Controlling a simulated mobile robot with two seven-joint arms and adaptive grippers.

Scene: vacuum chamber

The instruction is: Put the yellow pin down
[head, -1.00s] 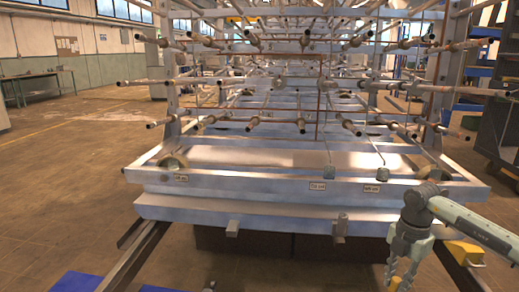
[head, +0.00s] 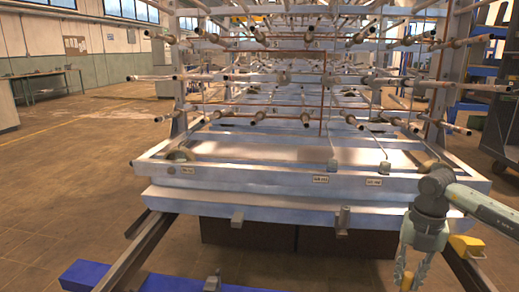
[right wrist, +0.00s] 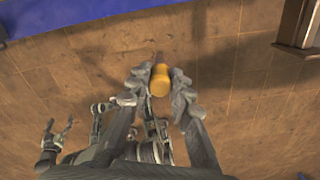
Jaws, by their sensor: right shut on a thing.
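The yellow pin (right wrist: 160,80) is a short yellow-orange cylinder. In the right wrist view it sits between the fingertips of my right gripper (right wrist: 159,88), which is shut on it, with the brown floor below. In the head view my right gripper (head: 408,274) points down at the lower right, in front of the frame's front corner. A bit of yellow shows between its fingers there; the rest of the pin is hidden or cut off. My left gripper (right wrist: 58,128) shows at the left of the right wrist view, fingers spread and empty.
A large metal frame (head: 280,205) with several rods and pipes fills the middle. Dark rails (head: 140,250) reach forward from it. A yellow block (head: 466,246) is on the right rail. A blue piece (head: 80,274) lies at the lower left. The left floor (head: 70,190) is clear.

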